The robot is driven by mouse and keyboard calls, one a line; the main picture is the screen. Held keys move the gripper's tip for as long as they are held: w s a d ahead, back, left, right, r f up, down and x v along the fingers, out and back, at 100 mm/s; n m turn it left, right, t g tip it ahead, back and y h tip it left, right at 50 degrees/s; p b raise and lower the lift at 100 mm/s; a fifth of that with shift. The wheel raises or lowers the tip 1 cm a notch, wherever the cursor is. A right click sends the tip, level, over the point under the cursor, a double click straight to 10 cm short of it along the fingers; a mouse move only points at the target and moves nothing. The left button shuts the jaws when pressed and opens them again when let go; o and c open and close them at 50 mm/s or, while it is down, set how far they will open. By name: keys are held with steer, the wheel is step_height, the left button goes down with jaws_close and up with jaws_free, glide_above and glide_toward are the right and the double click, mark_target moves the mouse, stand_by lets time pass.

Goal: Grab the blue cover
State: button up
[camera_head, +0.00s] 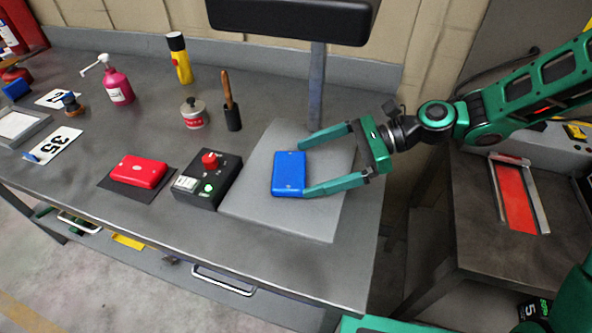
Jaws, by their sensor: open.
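The blue cover (289,174) is a small flat blue box shape lying on a grey square plate (270,217) on the workbench. My gripper (301,168) comes in from the right with its two green fingers spread. One finger runs along the far side of the cover and the other along its near side. The jaws are open. I cannot tell whether the near finger touches the cover or passes just above it.
Left of the plate are a black control box (208,182) with a red button and a red cover (139,171) on a dark mat. A grey post (317,85) rises behind the plate.

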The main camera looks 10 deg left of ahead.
mark_target(301, 169)
steer(key=shift+x, duration=1.55)
steer(key=c, duration=0.9)
